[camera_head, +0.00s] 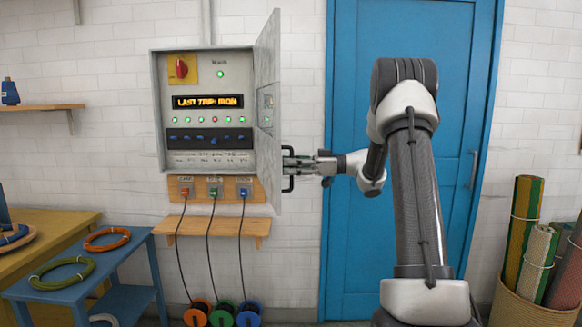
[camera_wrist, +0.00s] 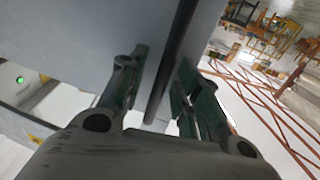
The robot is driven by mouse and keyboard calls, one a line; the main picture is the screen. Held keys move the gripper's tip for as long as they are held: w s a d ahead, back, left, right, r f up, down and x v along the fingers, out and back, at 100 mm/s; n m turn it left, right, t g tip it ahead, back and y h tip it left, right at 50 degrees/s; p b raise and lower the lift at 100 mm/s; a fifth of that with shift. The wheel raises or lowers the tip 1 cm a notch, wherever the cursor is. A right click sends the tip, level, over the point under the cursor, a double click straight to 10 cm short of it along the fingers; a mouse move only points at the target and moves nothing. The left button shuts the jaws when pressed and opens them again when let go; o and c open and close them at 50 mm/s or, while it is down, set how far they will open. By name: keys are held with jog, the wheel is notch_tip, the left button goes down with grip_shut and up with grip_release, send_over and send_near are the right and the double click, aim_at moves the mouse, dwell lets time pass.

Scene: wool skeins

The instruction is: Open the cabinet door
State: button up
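The grey metal cabinet (camera_head: 167,92) hangs on the white brick wall in the head view. Its door (camera_head: 268,75) stands swung out to about a right angle, seen almost edge-on, and the front panel is exposed. A dark bar handle (camera_head: 288,184) is on the door's outer face. My gripper (camera_head: 298,163) reaches in from the right at the handle. In the wrist view, the handle bar (camera_wrist: 176,62) runs between the two fingers of my gripper (camera_wrist: 163,58), with visible gaps beside it. The fingers look open around the bar, not clamped.
The panel has a red rotary switch (camera_head: 181,68), a lit display (camera_head: 208,101) and rows of lights. A wooden shelf (camera_head: 215,227) with plugs above it lies below. A blue door (camera_head: 350,60) is behind my arm. A basket of rolls (camera_head: 530,305) stands right, a blue table (camera_head: 70,290) left.

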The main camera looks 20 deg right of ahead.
jog(key=v, duration=1.2)
